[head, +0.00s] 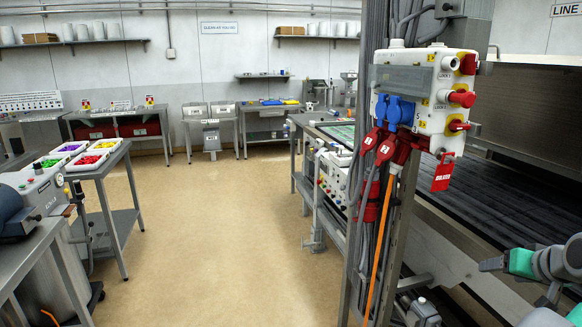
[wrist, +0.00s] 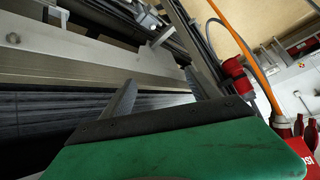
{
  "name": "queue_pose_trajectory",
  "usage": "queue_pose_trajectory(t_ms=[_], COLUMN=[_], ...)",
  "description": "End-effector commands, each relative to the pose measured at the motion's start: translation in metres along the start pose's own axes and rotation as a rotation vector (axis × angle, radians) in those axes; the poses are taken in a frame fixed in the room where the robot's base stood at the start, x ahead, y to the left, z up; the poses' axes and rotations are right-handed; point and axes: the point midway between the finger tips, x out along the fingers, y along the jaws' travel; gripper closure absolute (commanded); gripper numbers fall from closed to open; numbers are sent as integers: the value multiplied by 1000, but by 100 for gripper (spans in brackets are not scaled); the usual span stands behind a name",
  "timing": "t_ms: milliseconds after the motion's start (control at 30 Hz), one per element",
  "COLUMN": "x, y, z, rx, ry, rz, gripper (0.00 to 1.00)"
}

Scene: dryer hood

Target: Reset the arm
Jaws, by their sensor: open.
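My gripper (wrist: 160,80) shows in the wrist view as two dark grey fingers beyond a green housing. The fingers are apart, with nothing between them. Beyond them lies the metal side rail (wrist: 70,85) of the conveyor machine. In the head view, grey and teal parts of my arm show at the lower right edge, in front of the conveyor's dark belt (head: 478,185). The rest of my arm is cut off by the frame there, and I cannot make out the fingers clearly.
A post carries a control box (head: 418,100) with red switches, blue sockets and hanging cables, left of my arm. Red plugs and an orange cable (wrist: 245,38) show close by in the wrist view. The tan floor (head: 225,230) is clear between the post and the left tables (head: 110,165).

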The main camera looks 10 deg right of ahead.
Motion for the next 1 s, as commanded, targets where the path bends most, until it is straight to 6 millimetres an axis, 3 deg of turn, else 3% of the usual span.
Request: queue_pose_trajectory(t_ms=[33, 67, 133, 200, 267, 300, 400, 533, 600, 700, 833, 1000], x=[5, 6, 9, 8, 5, 1, -7, -13, -20, -32, -41, -42], y=[14, 20, 12, -19, -54, -80, -138, -217, -262, -314, -348, -355], z=[40, 65, 126, 181, 222, 247, 286, 305, 300, 301, 314, 318], rx=[88, 141, 239, 283, 277, 249, 118, -139, -277, -432, -540, -561], ry=[-89, -146, -293, -433, -536, -592, -652, -632, -584, -537, -532, -534], rz=[55, 92, 159, 208, 239, 254, 257, 150, 69, -32, -103, -116], gripper=[30, 30, 30, 30, 30, 30, 30, 30, 30, 30, 30, 30])
